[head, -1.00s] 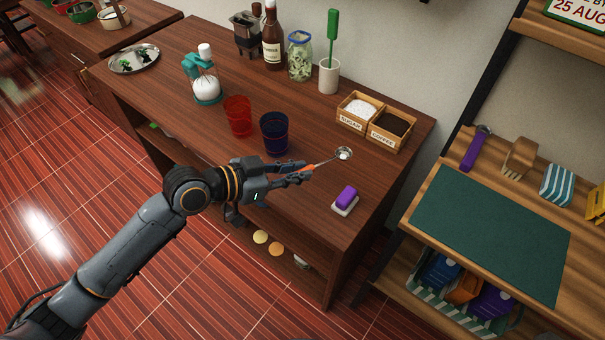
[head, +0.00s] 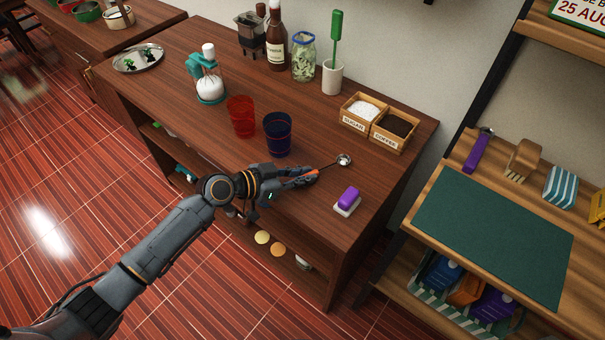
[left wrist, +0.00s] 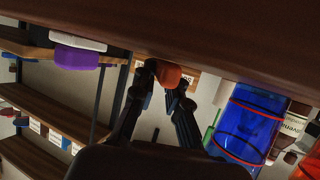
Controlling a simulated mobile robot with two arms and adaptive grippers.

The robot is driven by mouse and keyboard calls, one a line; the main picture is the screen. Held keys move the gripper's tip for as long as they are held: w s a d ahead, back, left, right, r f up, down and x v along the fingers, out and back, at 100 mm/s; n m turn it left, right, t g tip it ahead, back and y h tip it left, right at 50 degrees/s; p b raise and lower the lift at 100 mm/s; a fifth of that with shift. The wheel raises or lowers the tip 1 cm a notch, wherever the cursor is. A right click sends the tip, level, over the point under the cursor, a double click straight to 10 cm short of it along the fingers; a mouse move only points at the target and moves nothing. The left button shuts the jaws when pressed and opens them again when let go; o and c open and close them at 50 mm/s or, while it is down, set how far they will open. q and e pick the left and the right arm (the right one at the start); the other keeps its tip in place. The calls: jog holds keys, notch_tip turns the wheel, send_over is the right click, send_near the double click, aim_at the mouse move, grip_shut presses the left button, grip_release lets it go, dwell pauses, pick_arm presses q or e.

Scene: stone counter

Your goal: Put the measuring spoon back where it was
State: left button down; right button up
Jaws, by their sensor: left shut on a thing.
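The measuring spoon (head: 344,160) has an orange handle and a round metal bowl. My left gripper (head: 312,175) is shut on the orange handle, and the bowl points away to the upper right. The spoon is very low over the counter, in front of the coffee box; I cannot tell whether it touches the wood. In the left wrist view, the fingertips (left wrist: 168,76) close around the end of the orange handle (left wrist: 167,73), close to the brown counter surface; the bowl is hidden there. My right gripper is not in view.
A dark blue cup (head: 277,134) and a red cup (head: 240,117) stand left of the spoon. The sugar box (head: 352,126) and coffee box (head: 386,143) are behind it. A purple-topped sponge or brush (head: 348,198) lies near the front edge. Bare counter surrounds the bowl.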

pick_arm(q)
jog(key=shift+f, duration=0.15)
jog(key=c, duration=1.3)
grip_release()
jog(key=shift+c, duration=0.2)
jog(key=shift+r, duration=0.2)
jog(key=b+v, duration=0.2)
jog(key=v, duration=1)
